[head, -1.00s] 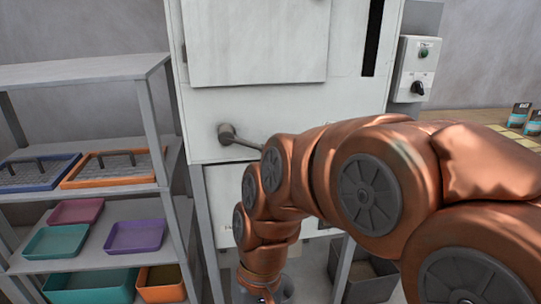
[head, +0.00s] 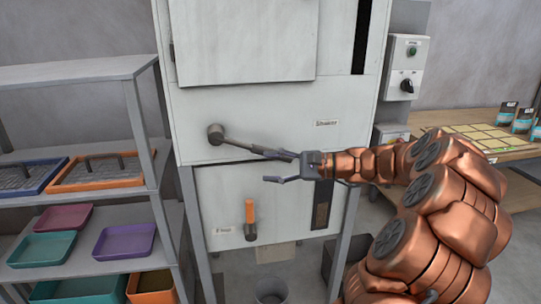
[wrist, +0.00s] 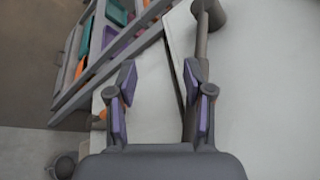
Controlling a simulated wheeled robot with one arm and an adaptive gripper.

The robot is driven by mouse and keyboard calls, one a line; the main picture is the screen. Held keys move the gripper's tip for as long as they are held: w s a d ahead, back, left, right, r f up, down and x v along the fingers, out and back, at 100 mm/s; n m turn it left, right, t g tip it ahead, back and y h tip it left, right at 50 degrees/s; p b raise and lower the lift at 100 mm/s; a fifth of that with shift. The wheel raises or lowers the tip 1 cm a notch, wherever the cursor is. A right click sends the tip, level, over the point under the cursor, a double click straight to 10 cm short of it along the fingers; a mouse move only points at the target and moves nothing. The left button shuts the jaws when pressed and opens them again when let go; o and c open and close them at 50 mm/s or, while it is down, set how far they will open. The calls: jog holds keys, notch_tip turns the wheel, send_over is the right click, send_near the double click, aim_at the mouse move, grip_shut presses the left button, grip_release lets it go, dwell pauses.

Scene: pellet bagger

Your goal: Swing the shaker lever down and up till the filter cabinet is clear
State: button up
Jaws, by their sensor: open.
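The shaker lever (head: 240,145) is a grey rod on a round hub (head: 216,133) on the white filter cabinet (head: 270,105). It slopes slightly down to the right, beside a "Shaker" label. My gripper (head: 271,167) is open at the lever's outer end, its upper finger overlapping the rod in the head view. In the wrist view the jaws (wrist: 160,82) are apart and empty between. The rod (wrist: 203,48) runs along the right finger, which partly hides it; contact cannot be told. The lever's far end is hidden.
Below is a panel with an orange handle (head: 250,212) and a dark slot (head: 321,205). A bucket (head: 271,290) stands underneath. A shelf with trays (head: 122,243) is at left. A control box (head: 404,68) and a table with packets (head: 501,117) are at right.

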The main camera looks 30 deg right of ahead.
aim_at(253, 147)
jog(key=d+m+t+h, duration=0.1)
jog(key=d+m+t, duration=0.15)
jog(key=d, duration=0.55)
jog(key=shift+r+p+x, duration=0.1)
jog(key=shift+p+x, duration=0.1)
jog(key=shift+x, duration=1.7)
jog(key=shift+r+p+x, duration=0.15)
jog(key=shift+x, duration=1.8)
jog(key=shift+s+a, duration=0.1)
jog(key=shift+s, duration=0.05)
grip_shut()
